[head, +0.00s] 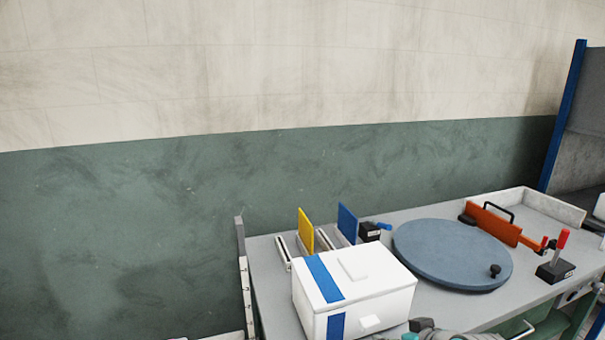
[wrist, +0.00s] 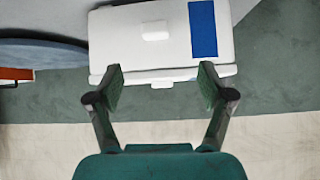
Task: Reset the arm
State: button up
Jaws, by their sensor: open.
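My gripper (wrist: 161,88) is open in the wrist view, with its two fingers spread apart and nothing between them. Beyond the fingertips is a white box (wrist: 120,40) with a blue stripe; I cannot tell the gap between them. In the head view the white box (head: 375,275) stands upright on the grey worktable (head: 265,260), near its front left, with its lid on. Part of my arm shows at the bottom edge of the head view, in front of the table. The fingers are not visible there.
A round blue-grey disc (head: 450,252) with a black knob lies right of the box. Yellow (head: 305,230) and blue (head: 347,222) plates stand behind it. An orange bar (head: 492,224) and a red-handled clamp (head: 556,262) are at the right. A blue post (head: 563,115) rises beyond.

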jog(key=s+a+f+m+t+h, duration=0.1)
jog(key=s+f+m+t+h, duration=0.15)
jog(key=s+f, duration=1.65)
jog(key=s+r+t, duration=0.1)
jog(key=s+r, duration=0.3)
jog(key=s, duration=0.9)
jog(key=s+r+t, duration=0.2)
jog(key=s+r, duration=0.2)
jog(key=s, duration=0.9)
jog(key=shift+a+r, duration=0.15)
jog(key=shift+r, duration=0.15)
jog(key=shift+s, duration=0.1)
